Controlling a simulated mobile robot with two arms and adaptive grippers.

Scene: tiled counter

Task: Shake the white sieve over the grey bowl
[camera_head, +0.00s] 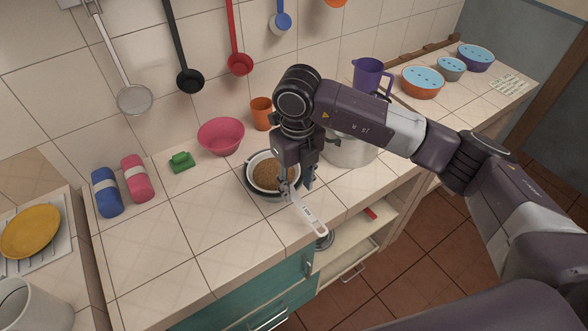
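The white sieve (249,173) holds a brown grainy heap and sits in or just over the grey bowl (257,192) on the counter; I cannot tell if they touch. Its white handle (312,218) points down and right toward the counter's front edge. My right gripper (295,190) points down at the base of that handle, with fingers on either side of it. I cannot tell whether the fingers press on the handle. The gripper hides the right part of the sieve and bowl. My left gripper is not in view.
A pink bowl (221,137), orange cup (262,113) and green sponge-like item (181,162) stand behind and left. A large pot (350,150) stands right, partly behind my arm. Utensils hang on the tiled wall. The counter's front left (190,240) is clear.

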